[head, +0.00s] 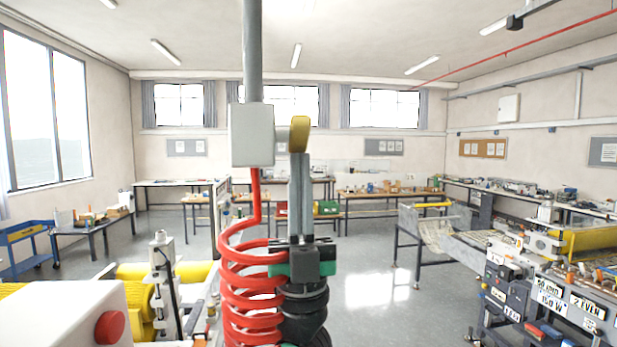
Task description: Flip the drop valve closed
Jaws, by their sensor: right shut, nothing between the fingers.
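The drop valve is a pale box (252,134) at the lower end of a grey vertical pipe, just left of the middle of the head view. A yellow lever (299,134) sits on a short stem at the box's right side and looks upright. A red coiled hose (250,270) hangs from the box. My right gripper (300,158) points up from below, its grey fingers shut and empty. The fingertips are right under the lever's lower end in the picture; whether they touch it I cannot tell. My left gripper is not in view.
A pale machine housing with a red button (109,327) is at the lower left, beside yellow rolls (195,272). A labelled machine (550,295) stands at the right. The red coils overlap my right wrist in the picture. Grey floor (378,290) behind is clear.

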